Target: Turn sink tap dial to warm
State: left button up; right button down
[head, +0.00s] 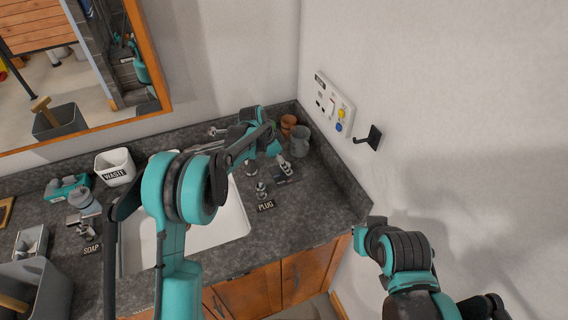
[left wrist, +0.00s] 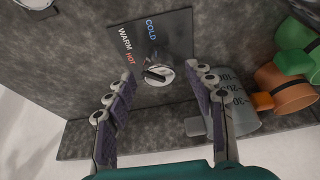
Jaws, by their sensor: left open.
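The tap dial (left wrist: 158,73) is a round metal knob with a dark bar across it, at the edge of a dark label plate (left wrist: 178,32) marked COLD, WARM and HOT. I cannot tell surely which word the bar points to. My left gripper (left wrist: 161,80) is open, with one finger on each side of the dial; whether either finger touches it is unclear. In the head view my left gripper (head: 274,150) reaches down over the counter's right end, near the plate (head: 287,180). My right arm is folded at lower right; its gripper does not show.
A white sink (head: 228,228) lies left of the dial, with a PLUG label (head: 265,205) between. Grey cup (head: 300,141) and brown cups stand close behind the gripper. A wall panel (head: 334,106) and black hook (head: 370,138) are at right. A WASTE bin (head: 115,167) is at left.

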pick_arm(q)
jog(key=v, duration=1.1)
jog(key=shift+a+r, duration=0.2)
jog(key=shift+s, duration=0.1)
